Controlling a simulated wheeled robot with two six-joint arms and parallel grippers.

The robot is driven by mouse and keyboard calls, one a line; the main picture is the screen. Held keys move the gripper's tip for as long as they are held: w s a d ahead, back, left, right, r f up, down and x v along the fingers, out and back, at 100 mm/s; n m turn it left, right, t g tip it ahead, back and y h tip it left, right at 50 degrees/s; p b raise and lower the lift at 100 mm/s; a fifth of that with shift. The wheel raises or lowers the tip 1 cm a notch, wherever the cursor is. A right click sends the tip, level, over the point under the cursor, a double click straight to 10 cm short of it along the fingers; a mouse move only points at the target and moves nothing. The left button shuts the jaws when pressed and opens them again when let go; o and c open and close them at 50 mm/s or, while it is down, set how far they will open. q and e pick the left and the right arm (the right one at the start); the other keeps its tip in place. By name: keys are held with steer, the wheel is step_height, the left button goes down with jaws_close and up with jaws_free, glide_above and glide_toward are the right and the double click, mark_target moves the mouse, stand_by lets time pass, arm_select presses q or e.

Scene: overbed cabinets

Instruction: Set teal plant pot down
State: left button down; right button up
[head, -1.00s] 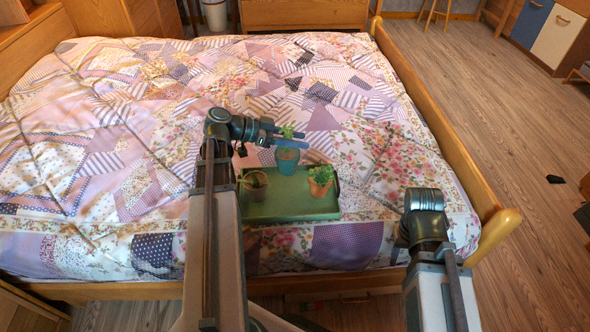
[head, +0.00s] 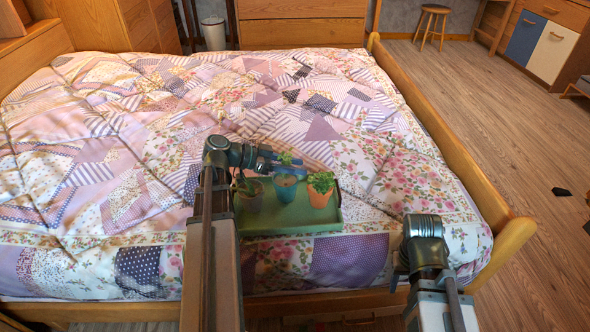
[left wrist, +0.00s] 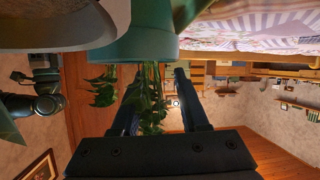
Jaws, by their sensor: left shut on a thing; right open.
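The teal plant pot (head: 286,187) with a small leafy plant is over the green tray (head: 290,221), between two other pots. My left gripper (head: 287,166) reaches in from the left and is shut on the pot near its top. In the left wrist view the teal pot (left wrist: 140,43) shows large at the top, its leaves hanging between the fingers. Whether its base touches the tray is hard to tell. My right gripper (head: 398,270) is low at the right, away from the tray, mostly hidden by its wrist; it holds nothing visible.
A terracotta pot (head: 320,197) with a leafy plant stands close on the right of the teal pot. A brownish pot (head: 249,198) stands on the left, partly behind my arm. The tray lies on a patchwork quilt (head: 120,185); its front part is bare. A wooden bed rail (head: 450,170) runs along the right.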

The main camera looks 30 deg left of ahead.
arm_select(q)
steer(key=c, duration=0.9)
jaws_free()
steer(key=shift+f, duration=0.15)
steer(key=o, duration=0.5)
steer(key=shift+s+a+r, duration=0.1)
steer(key=shift+a+r, duration=0.1)
steer(key=shift+r, duration=0.2)
steer(key=p+v, duration=0.4)
steer(key=v, duration=0.7)
steer(key=shift+s+a+p, duration=0.2)
steer(key=shift+p, duration=0.1)
